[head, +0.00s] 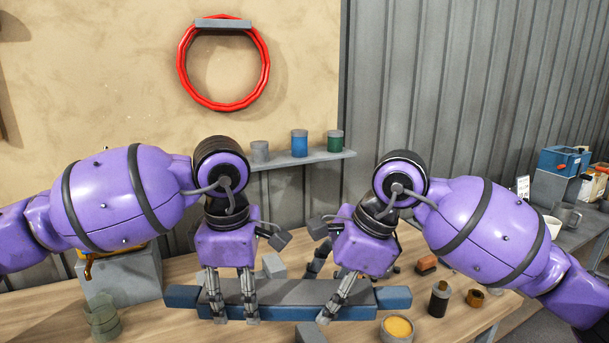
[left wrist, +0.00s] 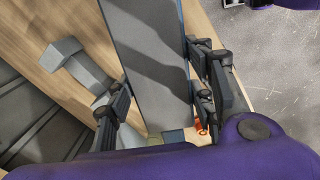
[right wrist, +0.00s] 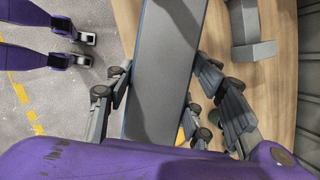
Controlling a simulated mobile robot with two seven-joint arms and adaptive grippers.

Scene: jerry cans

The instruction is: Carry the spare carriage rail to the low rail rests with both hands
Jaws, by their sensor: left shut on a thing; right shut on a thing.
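The carriage rail (head: 285,292) is a long bar with a grey top, blue sides and narrower blue ends, held crosswise and roughly level in front of me. My left gripper (head: 232,308) is shut on its left part, fingers on both sides of it. My right gripper (head: 335,305) is shut on its right part in the same way. The rail also shows in the left wrist view (left wrist: 150,60) and the right wrist view (right wrist: 165,70). I cannot tell its height above the table. The low rail rests are not clearly identifiable; a grey block (head: 273,266) is behind the rail.
The wooden workbench (head: 160,320) holds another grey block (head: 313,335), a yellow-filled tin (head: 397,329), a dark bottle (head: 438,299) and a greenish jar (head: 103,318) at left. A wall shelf (head: 310,157) with several cans and a red ring (head: 181,68) are behind.

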